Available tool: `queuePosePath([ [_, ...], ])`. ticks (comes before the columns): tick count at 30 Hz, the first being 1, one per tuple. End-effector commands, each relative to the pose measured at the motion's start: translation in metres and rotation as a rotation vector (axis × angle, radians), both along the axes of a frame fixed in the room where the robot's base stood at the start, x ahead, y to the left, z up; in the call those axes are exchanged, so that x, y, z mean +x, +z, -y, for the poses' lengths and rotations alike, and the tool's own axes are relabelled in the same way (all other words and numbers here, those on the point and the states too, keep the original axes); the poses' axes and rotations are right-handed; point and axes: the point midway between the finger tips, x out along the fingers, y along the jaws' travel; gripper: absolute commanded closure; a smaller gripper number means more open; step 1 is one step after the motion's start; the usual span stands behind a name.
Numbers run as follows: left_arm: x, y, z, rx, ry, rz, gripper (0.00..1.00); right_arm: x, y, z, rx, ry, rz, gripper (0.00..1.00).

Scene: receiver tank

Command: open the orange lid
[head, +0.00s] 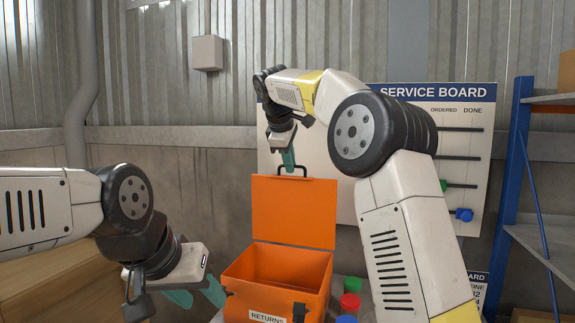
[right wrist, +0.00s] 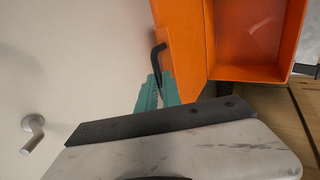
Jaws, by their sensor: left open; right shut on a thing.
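The orange lid (head: 294,212) stands upright at the back of the orange box (head: 262,302), whose front label reads "RETURNS". The box is open and its visible inside looks empty. A dark handle (head: 305,168) sits on the lid's top edge. My right gripper (head: 289,160) is shut on this handle. In the right wrist view the teal fingers (right wrist: 157,92) are at the dark handle (right wrist: 157,58), beside the orange lid (right wrist: 181,45). My left gripper (head: 198,296) is open and empty, just left of the box.
Green, red and blue round pieces (head: 350,302) stand right of the box. A white service board (head: 466,135) with pegs is behind my right arm. A blue-framed shelf (head: 517,150) stands at the right, and a wooden surface (head: 50,285) lies at the left.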

Motion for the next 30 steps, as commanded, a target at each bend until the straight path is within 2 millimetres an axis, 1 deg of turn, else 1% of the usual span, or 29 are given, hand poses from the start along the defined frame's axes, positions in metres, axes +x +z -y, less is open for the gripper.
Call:
queuePosePath([
  [16,-0.0001,-0.0001,0.0000,0.000,0.000,0.000,0.55,-0.0017,-0.0016,0.0025,-0.005,-0.002,-0.004,1.00],
  [17,-0.0001,-0.0001,0.0000,0.000,0.000,0.000,0.55,-0.0017,-0.0016,0.0025,-0.006,-0.002,-0.003,0.89],
  [18,-0.0001,-0.0001,0.0000,0.000,0.000,0.000,0.55,-0.0016,-0.0016,0.0025,-0.006,-0.002,-0.003,0.81],
  [20,-0.0001,-0.0001,0.0000,0.000,0.000,0.000,0.55,-0.0016,-0.0013,0.0024,-0.004,-0.002,-0.002,0.70],
  [30,0.0000,0.0000,0.0000,0.000,0.000,0.000,0.55,-0.0027,0.0016,0.0011,-0.002,-0.001,0.000,0.70],
])
